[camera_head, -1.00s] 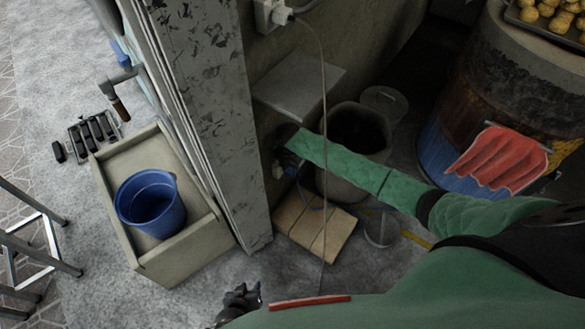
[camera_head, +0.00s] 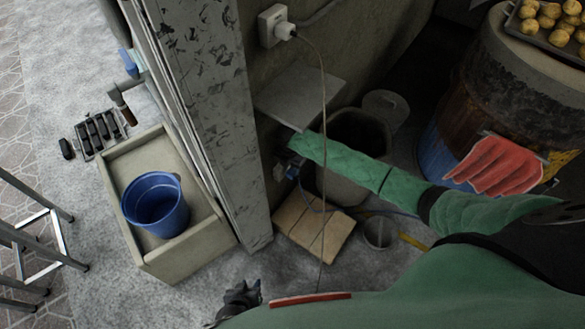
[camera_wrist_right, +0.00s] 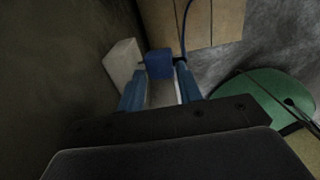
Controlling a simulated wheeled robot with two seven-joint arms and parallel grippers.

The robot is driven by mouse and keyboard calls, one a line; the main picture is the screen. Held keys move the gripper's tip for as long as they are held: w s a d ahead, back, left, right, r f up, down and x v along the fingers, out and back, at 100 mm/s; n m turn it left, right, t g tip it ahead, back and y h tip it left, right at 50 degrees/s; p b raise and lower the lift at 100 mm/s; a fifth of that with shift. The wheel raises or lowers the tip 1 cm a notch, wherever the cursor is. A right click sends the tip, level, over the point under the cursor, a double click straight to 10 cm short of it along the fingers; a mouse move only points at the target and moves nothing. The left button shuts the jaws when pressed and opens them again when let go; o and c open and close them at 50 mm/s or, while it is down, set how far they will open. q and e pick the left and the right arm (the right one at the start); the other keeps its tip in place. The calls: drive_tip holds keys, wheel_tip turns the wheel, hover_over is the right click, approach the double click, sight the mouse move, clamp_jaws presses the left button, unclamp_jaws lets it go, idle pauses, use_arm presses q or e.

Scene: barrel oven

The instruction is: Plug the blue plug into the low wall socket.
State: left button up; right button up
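The blue plug (camera_wrist_right: 159,64) is between the fingertips of my right gripper (camera_wrist_right: 161,76) in the right wrist view, its cable running up from its right side. The low wall socket, a pale box (camera_wrist_right: 123,62) on the dark wall, is just left of the plug. A narrow gap shows between them; I cannot tell whether the prongs touch the socket. In the head view my right gripper (camera_head: 284,168) is low by the wall, and a bit of blue shows there. My left gripper (camera_head: 243,293) is at the bottom, dark and partly hidden by my body; its fingers are unclear.
A higher white socket (camera_head: 272,24) holds a plug with a hanging cable (camera_head: 324,95). A grey shelf (camera_head: 299,94) juts out above my right gripper. A bin (camera_head: 350,185), wooden board (camera_head: 315,228) and metal cup (camera_head: 380,233) stand near my right forearm. A concrete pillar (camera_head: 215,110) is left.

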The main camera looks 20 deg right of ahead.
sight(290, 171)
drive_tip(key=shift+o, duration=0.5)
drive_tip(key=r+p, duration=0.2)
drive_tip(key=r, duration=0.1)
drive_tip(key=r+p, duration=0.1)
drive_tip(key=r, duration=0.1)
drive_tip(key=shift+w+a+r, duration=0.2)
drive_tip(key=shift+w+a, duration=0.15)
drive_tip(key=shift+s+d+f, duration=0.1)
drive_tip(key=shift+d, duration=0.05)
